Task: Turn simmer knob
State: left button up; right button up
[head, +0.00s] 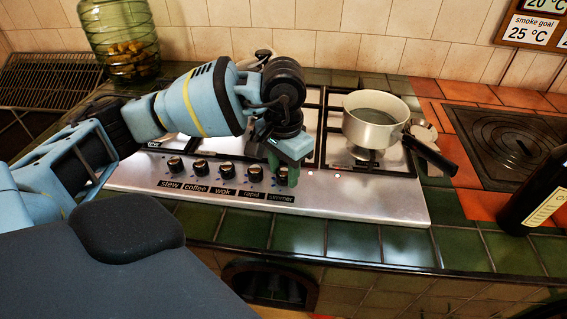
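The simmer knob (282,178) is the rightmost knob in the row on the steel hob's front panel, above the label "simmer". My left gripper (284,170) points down at this knob from above, with its green fingertips right at it. The fingers and wrist partly cover the knob, so I cannot tell whether they grip it or only stand around it. The knob's pointer is too small to read. My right gripper is not in view.
The rapid knob (254,174) sits close on the left, with the wok knob (227,172) beyond it. A white saucepan (371,122) with a black handle stands on the hob's right side. A dark bottle (540,195) stands at the right edge. A glass jar (122,45) stands at the back left.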

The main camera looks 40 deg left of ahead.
aim_at(283, 172)
pick_arm(q)
jog(key=shift+o, duration=1)
jog(key=shift+r, duration=3.85)
jog(key=shift+s, duration=0.1)
